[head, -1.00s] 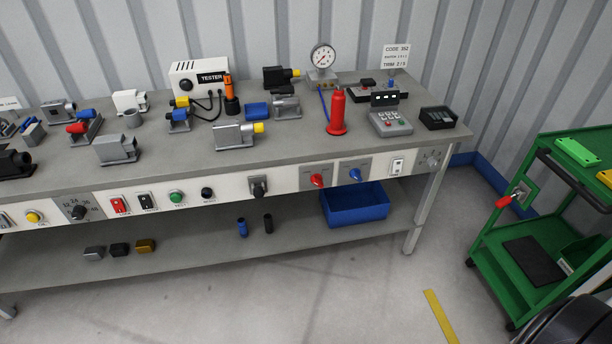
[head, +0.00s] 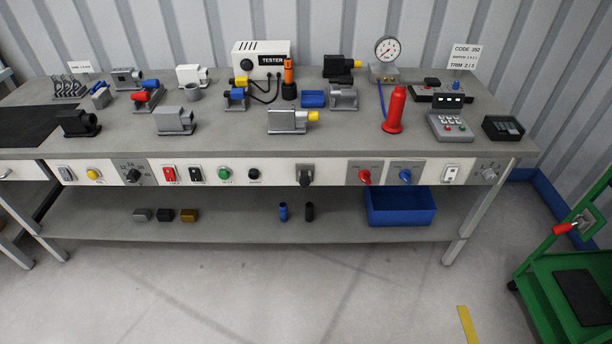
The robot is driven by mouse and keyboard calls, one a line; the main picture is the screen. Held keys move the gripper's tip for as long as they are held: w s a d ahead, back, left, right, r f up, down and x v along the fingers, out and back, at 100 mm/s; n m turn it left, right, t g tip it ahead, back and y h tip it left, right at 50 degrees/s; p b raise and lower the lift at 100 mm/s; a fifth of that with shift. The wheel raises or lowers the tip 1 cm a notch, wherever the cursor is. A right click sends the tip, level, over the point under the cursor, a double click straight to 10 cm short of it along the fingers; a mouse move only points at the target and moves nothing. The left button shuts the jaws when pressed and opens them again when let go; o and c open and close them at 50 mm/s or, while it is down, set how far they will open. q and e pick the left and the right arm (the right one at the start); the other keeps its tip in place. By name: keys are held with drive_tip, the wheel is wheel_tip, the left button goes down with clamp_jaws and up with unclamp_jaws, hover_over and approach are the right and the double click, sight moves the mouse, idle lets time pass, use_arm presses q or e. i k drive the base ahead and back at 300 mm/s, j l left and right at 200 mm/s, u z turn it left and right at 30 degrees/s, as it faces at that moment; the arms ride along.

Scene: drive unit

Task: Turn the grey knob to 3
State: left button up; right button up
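A grey knob (head: 489,173) sits on a grey plate at the right end of the bench's white front panel. Its scale marks and pointer are too small to read. A darker knob (head: 133,175) on a grey plate with small numbers is toward the left end of the same panel. Neither of my grippers is in view.
The panel also carries a red knob (head: 364,177), a blue knob (head: 405,176) and several switches and buttons. A blue bin (head: 400,208) stands on the lower shelf. A green cart (head: 545,290) is at the right. The floor (head: 250,300) in front is clear.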

sight(488, 175)
drive_tip(key=z, duration=1.25)
